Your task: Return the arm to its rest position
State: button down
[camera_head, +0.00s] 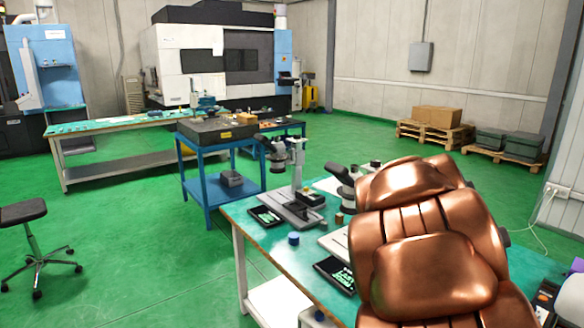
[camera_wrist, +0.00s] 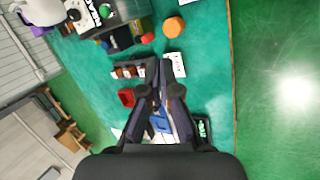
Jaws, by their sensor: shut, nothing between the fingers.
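My gripper (camera_wrist: 160,88) shows in the wrist view with its dark fingers brought together and nothing held between them. It points down over the teal bench top (camera_wrist: 215,60), and I cannot tell the exact height. In the head view, a copper-coloured part of my arm fills the lower right and hides part of the bench (camera_head: 262,238). The gripper itself does not show there.
Microscopes (camera_head: 297,175) stand on the bench. A stool (camera_head: 30,230) is at the left; green floor (camera_head: 140,230) is open between.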

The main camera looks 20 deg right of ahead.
jog(key=s+a+f+y, duration=0.1)
jog(key=s+a+y, duration=0.1)
jog(key=s+a, duration=0.4)
jog(key=s+a+f+y, duration=0.1)
jog(key=s+a, duration=0.5)
jog(key=a, duration=0.6)
jog(key=s+a+f+g+y, duration=0.1)
jog(key=s+a+f+y, duration=0.1)
jog(key=s+a, duration=0.4)
jog(key=a, duration=0.3)
jog(key=shift+a+y, duration=0.3)
jog(key=shift+a, duration=0.1)
jog(key=shift+d+m, duration=0.1)
jog(key=shift+m, duration=0.2)
